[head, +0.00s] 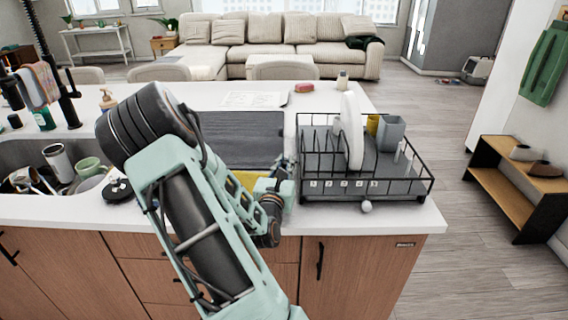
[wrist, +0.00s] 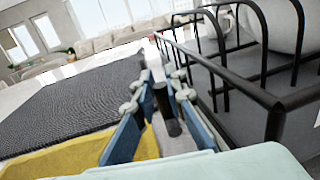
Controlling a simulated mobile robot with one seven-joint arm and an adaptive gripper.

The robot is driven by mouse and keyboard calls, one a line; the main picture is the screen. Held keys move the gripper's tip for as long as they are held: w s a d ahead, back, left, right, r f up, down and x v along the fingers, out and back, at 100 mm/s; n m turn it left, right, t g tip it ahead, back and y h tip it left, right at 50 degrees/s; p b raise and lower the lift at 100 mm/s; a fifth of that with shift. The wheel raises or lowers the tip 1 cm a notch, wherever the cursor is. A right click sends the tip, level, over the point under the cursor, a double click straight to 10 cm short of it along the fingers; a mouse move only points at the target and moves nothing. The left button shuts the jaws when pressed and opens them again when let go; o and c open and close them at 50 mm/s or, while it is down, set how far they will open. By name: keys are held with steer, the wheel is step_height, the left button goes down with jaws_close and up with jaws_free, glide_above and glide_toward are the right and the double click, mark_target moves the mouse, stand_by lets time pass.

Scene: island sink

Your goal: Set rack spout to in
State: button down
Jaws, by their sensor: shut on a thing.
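The black wire dish rack (head: 420,187) stands at the right end of the island counter. Its near-left corner and rail show large in the wrist view (wrist: 285,100). My gripper (head: 284,168) is at the rack's left side, just outside the wires. In the wrist view, the blue fingers of my gripper (wrist: 165,108) close around a short dark rod (wrist: 167,118), which looks like the rack spout. Where the rod joins the rack is hidden, so I cannot tell how far in or out it is.
A white plate (head: 352,130) and grey cup (head: 390,133) stand in the rack. A dark mat (head: 235,140) lies left of it, with a yellow cloth (wrist: 60,158) near my gripper. The sink (head: 30,155) holds dishes. A small white ball-like thing (head: 366,206) shows at the rack's front.

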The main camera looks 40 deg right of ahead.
steer(key=shift+r, duration=0.1)
steer(key=c, duration=2)
jaws_free()
steer(key=shift+o, duration=0.2)
steer(key=v, duration=0.7)
steer(key=shift+s+a, duration=0.2)
